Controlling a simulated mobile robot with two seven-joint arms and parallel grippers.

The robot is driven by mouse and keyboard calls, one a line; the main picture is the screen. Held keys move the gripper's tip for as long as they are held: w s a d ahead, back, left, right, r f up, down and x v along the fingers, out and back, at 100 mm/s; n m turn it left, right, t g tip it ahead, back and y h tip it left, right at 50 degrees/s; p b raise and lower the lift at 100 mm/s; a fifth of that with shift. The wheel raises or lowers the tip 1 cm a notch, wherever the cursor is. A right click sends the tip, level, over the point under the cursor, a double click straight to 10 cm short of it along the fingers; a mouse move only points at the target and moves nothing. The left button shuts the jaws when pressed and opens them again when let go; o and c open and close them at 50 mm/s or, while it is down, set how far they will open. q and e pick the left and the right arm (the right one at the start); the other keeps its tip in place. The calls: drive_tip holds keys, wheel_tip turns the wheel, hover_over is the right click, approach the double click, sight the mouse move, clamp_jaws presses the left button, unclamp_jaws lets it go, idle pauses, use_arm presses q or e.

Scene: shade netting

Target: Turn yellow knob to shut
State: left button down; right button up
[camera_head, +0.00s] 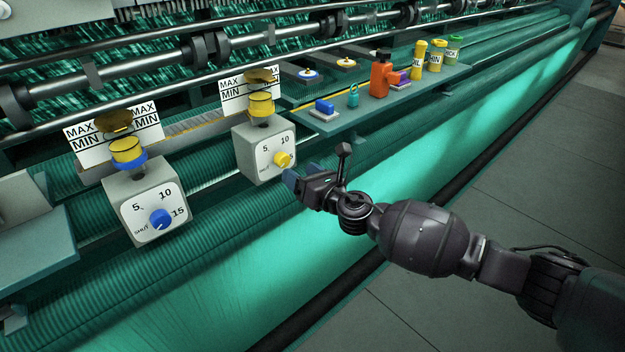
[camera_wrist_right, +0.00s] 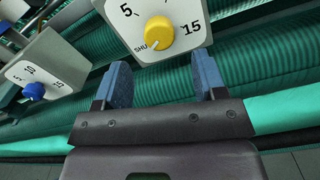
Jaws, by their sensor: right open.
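The yellow knob (camera_head: 283,159) sits on the white dial face of the right-hand grey box (camera_head: 251,142) in the head view. In the right wrist view the yellow knob (camera_wrist_right: 159,33) shows large, with its pointer at lower left, by the letters "SHU". My right gripper (camera_head: 289,178) is just below and right of the knob in the head view. In the wrist view its blue-padded fingers (camera_wrist_right: 158,82) are spread, with nothing between them, and the knob lies beyond the gap, not touched. My left gripper is not in view.
A second grey box (camera_head: 146,205) with a blue knob (camera_head: 160,219) stands to the left. A green shelf (camera_head: 340,118) to the right holds an orange bottle (camera_head: 380,80), several small containers and coloured parts. Green netting runs below the boxes.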

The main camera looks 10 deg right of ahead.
drive_tip(key=shift+v, duration=1.95)
drive_tip(key=s+d+f+n+g+h, duration=0.1)
drive_tip(key=s+d+f+n+h, duration=0.2)
drive_tip(key=s+d+f+n, duration=0.4)
drive_tip(key=s+d+f+n+g+h, duration=0.1)
drive_tip(key=s+d+f+n+h, duration=0.3)
drive_tip(key=s+n, duration=1)
drive_tip(key=s+d+f+n+h, duration=0.3)
drive_tip(key=s+d+f+n, duration=0.7)
drive_tip(key=f+n, duration=0.1)
drive_tip(key=shift+s+d+n+g+h, duration=0.25)
drive_tip(key=shift+d+n+g+h, duration=0.05)
drive_tip(key=shift+g+h, duration=0.1)
